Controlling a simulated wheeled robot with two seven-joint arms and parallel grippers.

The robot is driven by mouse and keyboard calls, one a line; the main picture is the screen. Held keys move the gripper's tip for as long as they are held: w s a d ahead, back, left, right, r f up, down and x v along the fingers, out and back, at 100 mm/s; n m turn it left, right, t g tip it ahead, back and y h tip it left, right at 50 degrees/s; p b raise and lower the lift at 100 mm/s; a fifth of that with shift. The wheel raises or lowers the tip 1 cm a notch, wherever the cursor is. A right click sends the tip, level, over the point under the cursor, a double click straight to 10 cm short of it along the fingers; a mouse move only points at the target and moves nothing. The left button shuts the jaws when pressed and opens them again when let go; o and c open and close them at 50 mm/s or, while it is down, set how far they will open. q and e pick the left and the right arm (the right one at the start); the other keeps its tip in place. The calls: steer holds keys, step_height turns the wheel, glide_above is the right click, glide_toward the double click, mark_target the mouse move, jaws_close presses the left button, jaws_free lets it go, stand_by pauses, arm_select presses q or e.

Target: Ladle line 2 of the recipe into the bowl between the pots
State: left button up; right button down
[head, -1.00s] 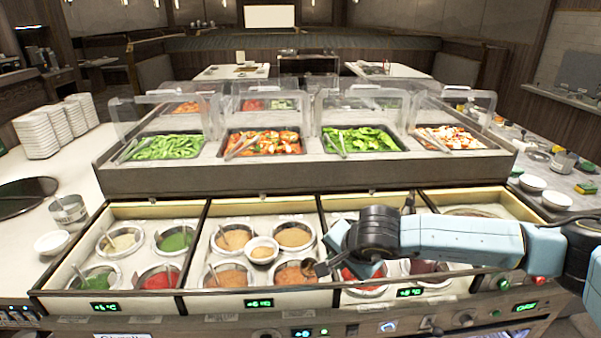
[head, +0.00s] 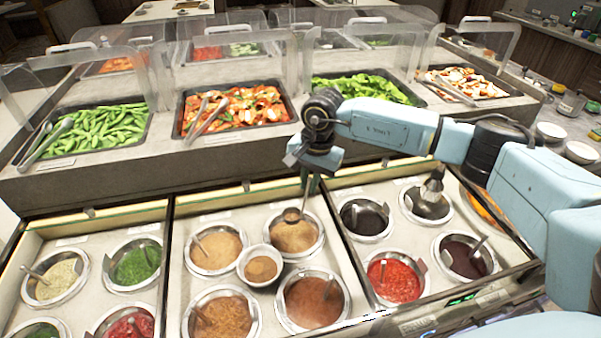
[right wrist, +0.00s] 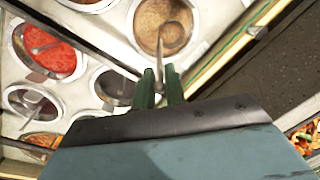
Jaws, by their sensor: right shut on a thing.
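My right gripper (head: 311,182) is shut on the handle of a ladle (head: 292,214). The ladle hangs low at the back-right pot of light brown sauce (head: 297,238) in the middle section; I cannot tell whether it touches the sauce. In the right wrist view the green fingers (right wrist: 160,86) hold the ladle (right wrist: 172,38) over that pot (right wrist: 150,20). The small white bowl (head: 245,262) stands between the middle pots and holds brown sauce (head: 261,268). My left gripper is out of view. No recipe is readable.
The other middle pots are back-left tan (head: 222,252), front-left brown (head: 222,322) and front-right reddish brown (head: 314,305). Side sections hold a red pot (head: 396,282) and a green pot (head: 136,266). Food trays (head: 232,108) behind clear guards stand on a raised ledge behind.

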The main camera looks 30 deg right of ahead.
steer(key=shift+s+f, duration=0.25)
steer(key=shift+s, duration=0.05)
steer(key=shift+f+b, duration=0.3)
step_height(320, 180, down, 2)
steer(key=shift+b, duration=0.5)
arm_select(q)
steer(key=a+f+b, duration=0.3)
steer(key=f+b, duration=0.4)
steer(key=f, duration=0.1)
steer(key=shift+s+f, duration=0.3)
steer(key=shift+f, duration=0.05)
arm_select(e)
step_height(320, 180, down, 9)
steer(key=shift+r, duration=0.15)
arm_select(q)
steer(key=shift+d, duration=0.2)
arm_select(e)
steer(key=shift+w, duration=0.1)
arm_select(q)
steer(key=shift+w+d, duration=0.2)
